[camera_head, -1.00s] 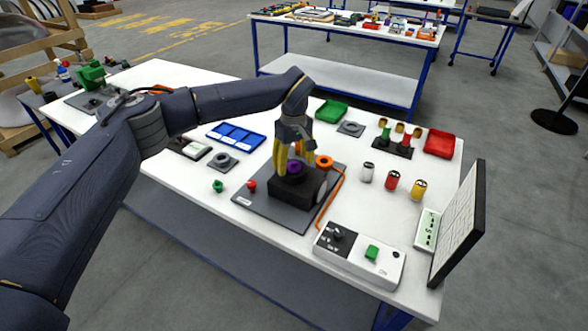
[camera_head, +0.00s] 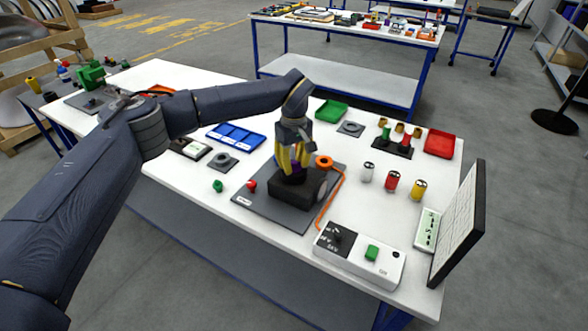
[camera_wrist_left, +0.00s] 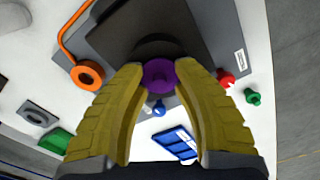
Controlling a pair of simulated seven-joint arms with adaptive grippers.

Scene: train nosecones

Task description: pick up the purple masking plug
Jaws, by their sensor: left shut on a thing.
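The purple masking plug (camera_wrist_left: 159,75) shows between the two yellow fingers of my left gripper (camera_wrist_left: 160,85) in the left wrist view. In the head view my left gripper (camera_head: 293,168) points down over the black block (camera_head: 292,190), and its fingers are shut on the plug (camera_head: 297,169), which is mostly hidden behind them. The plug sits at the top of the block, which stands on a dark grey plate (camera_head: 262,208). I cannot tell whether the plug is clear of the block. My right gripper is not in view.
An orange ring (camera_head: 324,162) with an orange cord lies right of the block. A red plug (camera_head: 251,186) and a green plug (camera_head: 217,186) lie to the left. A blue tray (camera_head: 236,136) is behind, and a white control box (camera_head: 360,255) stands in front.

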